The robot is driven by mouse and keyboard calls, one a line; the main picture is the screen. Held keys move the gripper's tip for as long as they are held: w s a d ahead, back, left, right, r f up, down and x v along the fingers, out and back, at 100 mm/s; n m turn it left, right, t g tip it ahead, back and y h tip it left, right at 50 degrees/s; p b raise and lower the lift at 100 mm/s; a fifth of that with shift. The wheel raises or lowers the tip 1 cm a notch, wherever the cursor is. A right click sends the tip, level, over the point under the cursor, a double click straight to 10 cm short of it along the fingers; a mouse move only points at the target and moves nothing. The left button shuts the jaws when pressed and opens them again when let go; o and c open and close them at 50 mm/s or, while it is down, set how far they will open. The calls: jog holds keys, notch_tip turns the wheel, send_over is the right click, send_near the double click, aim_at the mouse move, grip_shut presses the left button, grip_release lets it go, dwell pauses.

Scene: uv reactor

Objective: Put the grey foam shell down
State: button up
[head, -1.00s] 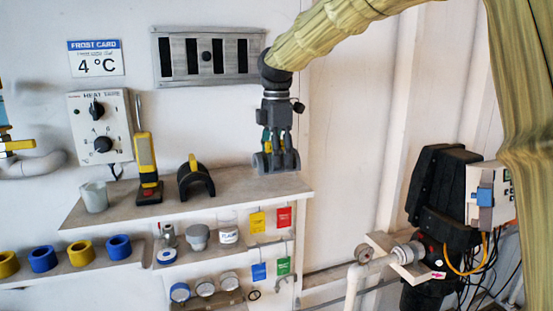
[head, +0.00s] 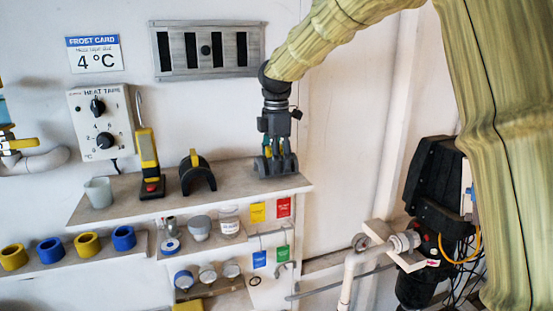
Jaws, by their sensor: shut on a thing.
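The grey foam shell (head: 277,168) is a dark grey arched piece at the right end of the upper shelf (head: 228,182). My gripper (head: 273,152) points down from above and is shut on its top. The shell's lower edge meets the shelf board in the picture; I cannot tell whether it rests on it or hovers just over it. The fingers hide part of the shell's top.
Left of it on the shelf stand a black arched shell with a yellow grip (head: 197,174), a yellow handheld tool (head: 149,165) and a grey cup (head: 98,192). Coloured tags (head: 283,207) hang below. A grey louvred vent (head: 207,50) is on the wall above.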

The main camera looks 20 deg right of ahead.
jog(key=o, duration=0.9)
jog(key=shift+f, duration=0.15)
notch_tip(320, 180, up, 12)
jog(key=b, duration=0.5)
jog(key=shift+r, duration=0.2)
